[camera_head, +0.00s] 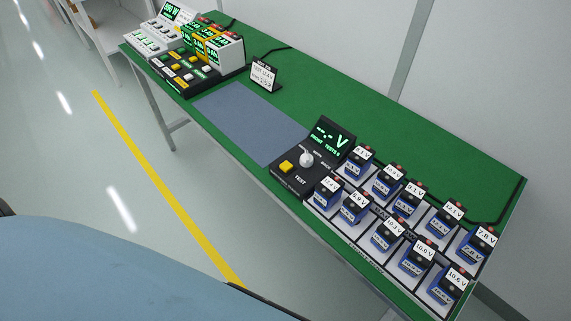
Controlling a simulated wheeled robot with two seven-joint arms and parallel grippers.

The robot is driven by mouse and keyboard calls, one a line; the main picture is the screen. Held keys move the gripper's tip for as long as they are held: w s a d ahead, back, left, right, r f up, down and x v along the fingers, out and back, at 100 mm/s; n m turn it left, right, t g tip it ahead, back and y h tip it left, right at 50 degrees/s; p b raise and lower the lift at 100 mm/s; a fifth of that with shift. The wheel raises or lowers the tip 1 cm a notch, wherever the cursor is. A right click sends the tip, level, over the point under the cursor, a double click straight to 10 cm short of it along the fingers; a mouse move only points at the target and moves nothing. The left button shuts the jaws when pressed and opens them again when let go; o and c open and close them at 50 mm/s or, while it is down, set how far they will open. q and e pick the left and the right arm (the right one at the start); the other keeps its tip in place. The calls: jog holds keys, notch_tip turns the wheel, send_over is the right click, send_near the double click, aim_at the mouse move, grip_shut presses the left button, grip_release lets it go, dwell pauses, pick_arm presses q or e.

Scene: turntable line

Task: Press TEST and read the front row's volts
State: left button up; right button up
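A black tester (310,160) stands on the green bench (390,125). Its lit green display (328,138) shows dashes with a V, and a smaller line below with FRONT and TESTS; its last character is too small to read surely. A yellow button (287,166) sits beside the word TEST. A white knob (306,159) is right of it. Blue batteries stand in a front row (387,237) and a back row (408,201), with white volt labels on top. Front labels look like 12.2, 6.9, 10.3, 10.0 and 10.6, though small. Neither gripper is in view.
A grey-blue mat (239,122) lies empty left of the tester. A small sign (263,76) stands behind it. At the far left are a button panel (184,71), yellow and white display units (205,45) and a white console (162,32). A black cable runs along the back.

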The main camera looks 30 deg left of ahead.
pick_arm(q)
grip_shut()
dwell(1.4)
